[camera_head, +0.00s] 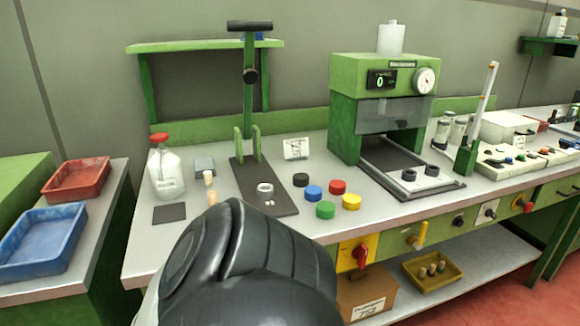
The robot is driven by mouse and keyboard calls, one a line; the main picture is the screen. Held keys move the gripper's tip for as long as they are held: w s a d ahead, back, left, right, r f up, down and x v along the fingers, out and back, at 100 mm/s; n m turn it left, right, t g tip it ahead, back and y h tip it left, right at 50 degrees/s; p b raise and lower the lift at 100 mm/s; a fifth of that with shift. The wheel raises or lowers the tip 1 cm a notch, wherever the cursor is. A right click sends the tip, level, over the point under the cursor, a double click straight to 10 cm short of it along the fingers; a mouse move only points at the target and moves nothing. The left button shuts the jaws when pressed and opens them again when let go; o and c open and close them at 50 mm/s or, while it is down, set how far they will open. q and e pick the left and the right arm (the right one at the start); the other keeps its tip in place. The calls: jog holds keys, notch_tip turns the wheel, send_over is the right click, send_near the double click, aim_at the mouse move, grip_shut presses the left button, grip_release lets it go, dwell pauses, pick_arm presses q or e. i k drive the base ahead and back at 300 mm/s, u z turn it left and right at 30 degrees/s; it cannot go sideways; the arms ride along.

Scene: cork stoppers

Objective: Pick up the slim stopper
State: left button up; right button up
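Two small tan stoppers stand on the grey bench left of the black press plate. The rear stopper (208,178) looks pale and short. The front stopper (211,199) looks narrower, and its lower end is close to the edge of my dark arm link in the picture. I cannot tell for sure which is the slim one. A large black link of my arm fills the lower middle and hides the bench front there. Neither of my grippers shows.
A red-capped bottle (164,168) stands left of the stoppers, with a dark mat (169,213) before it. A green hand press (249,90) rises to their right. Several coloured caps, including a green one (325,209), lie further right. More stoppers sit in a yellow tray (445,285) below.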

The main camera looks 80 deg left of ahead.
aim_at(208, 179)
jog(key=k, duration=0.25)
jog(key=u, duration=1.35)
